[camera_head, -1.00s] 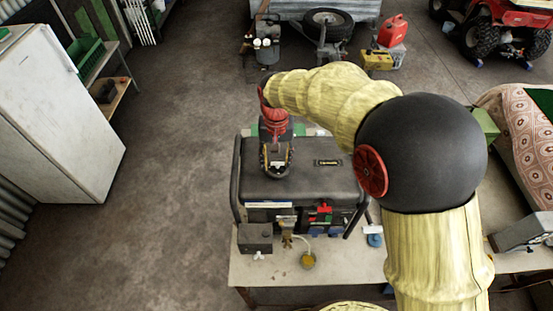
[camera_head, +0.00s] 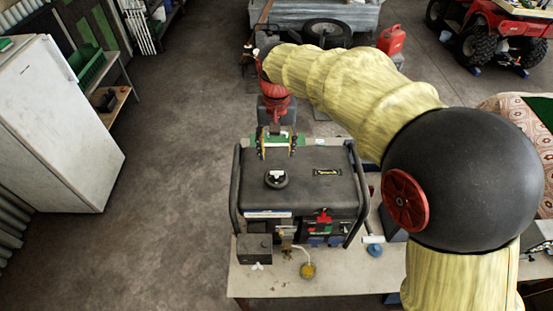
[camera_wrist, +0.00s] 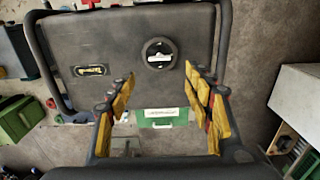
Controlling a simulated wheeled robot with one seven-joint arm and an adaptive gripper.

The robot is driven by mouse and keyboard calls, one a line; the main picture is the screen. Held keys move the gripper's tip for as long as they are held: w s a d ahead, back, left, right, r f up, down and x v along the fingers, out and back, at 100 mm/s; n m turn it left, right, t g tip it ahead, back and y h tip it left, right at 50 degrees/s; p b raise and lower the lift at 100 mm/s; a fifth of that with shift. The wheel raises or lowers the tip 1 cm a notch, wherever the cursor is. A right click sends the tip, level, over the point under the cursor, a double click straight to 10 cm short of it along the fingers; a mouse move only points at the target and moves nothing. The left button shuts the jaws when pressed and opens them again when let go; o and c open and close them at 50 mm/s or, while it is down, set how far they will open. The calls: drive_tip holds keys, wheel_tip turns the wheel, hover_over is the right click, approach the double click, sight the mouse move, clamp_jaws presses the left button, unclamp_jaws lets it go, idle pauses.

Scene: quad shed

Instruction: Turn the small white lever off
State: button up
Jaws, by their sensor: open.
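A black generator (camera_head: 315,190) stands on a bench. On its top is a round black cap (camera_head: 277,179) with a small white lever (camera_head: 277,175) across it. The white lever also shows in the wrist view (camera_wrist: 159,58), lying crosswise in that picture. A grey box (camera_head: 254,247) in front of the generator has another small white piece (camera_head: 257,266) on its near side. My gripper (camera_head: 276,150) is open and empty over the generator's far edge, beyond the cap. In the wrist view the cap lies between and ahead of the yellow-padded fingers (camera_wrist: 162,75), not touched.
A tubular frame (camera_head: 235,190) borders the generator's sides. A green case with a white label (camera_wrist: 162,117) lies on the bench behind it. A yellow round thing (camera_head: 308,271) and a blue-based tool (camera_head: 375,249) lie near the front. A white fridge (camera_head: 60,120) stands left; the floor between is clear.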

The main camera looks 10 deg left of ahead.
wheel_tip(320, 180, up, 2)
drive_tip(key=shift+r, duration=0.1)
idle(0.6)
